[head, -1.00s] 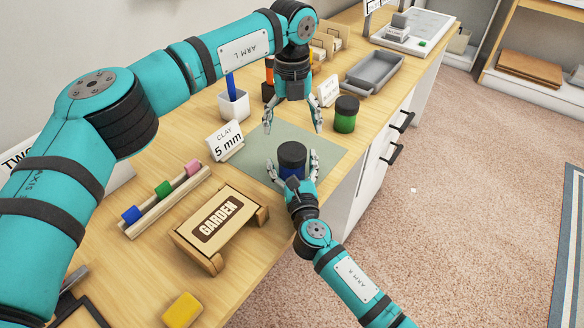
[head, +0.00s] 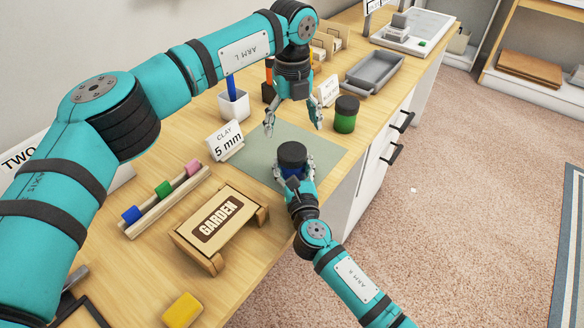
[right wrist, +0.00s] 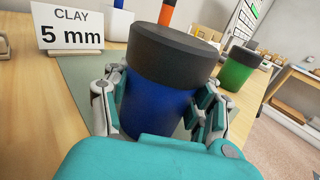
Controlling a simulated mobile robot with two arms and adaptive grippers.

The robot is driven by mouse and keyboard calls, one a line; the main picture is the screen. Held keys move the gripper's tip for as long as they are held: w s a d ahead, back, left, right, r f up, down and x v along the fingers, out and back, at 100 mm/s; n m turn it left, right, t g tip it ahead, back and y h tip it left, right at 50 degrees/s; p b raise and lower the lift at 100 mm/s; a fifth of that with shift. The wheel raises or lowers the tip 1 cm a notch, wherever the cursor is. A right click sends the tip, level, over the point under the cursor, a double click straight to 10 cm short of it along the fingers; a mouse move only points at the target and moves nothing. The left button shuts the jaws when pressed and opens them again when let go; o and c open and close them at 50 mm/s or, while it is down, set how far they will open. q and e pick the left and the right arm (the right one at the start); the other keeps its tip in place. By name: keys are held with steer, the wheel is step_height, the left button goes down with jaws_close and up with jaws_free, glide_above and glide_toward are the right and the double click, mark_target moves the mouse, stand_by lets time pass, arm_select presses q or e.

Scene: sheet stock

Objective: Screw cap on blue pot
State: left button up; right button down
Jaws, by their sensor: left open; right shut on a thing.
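The blue pot (right wrist: 155,103) stands upright on the grey-green mat (head: 318,143), with a dark cap (right wrist: 177,50) sitting on its top. Whether the cap is threaded tight cannot be told. In the head view the cap (head: 292,155) hides most of the pot. My right gripper (head: 294,168) is shut on the blue pot, one finger on each side of its body below the cap, as the right wrist view shows (right wrist: 160,108). My left gripper (head: 293,128) is open and empty, above and beyond the capped pot, with its fingers pointing down.
A green pot with a dark cap (head: 345,114) stands behind right. A "CLAY 5 mm" sign (head: 225,141) and a pen holder (head: 233,104) stand to the left. A grey tray (head: 375,73) lies farther back.

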mark_target(292, 150)
arm_select(q)
steer(key=n, duration=0.6)
steer(key=shift+n, duration=0.3)
steer(key=shift+f, duration=4)
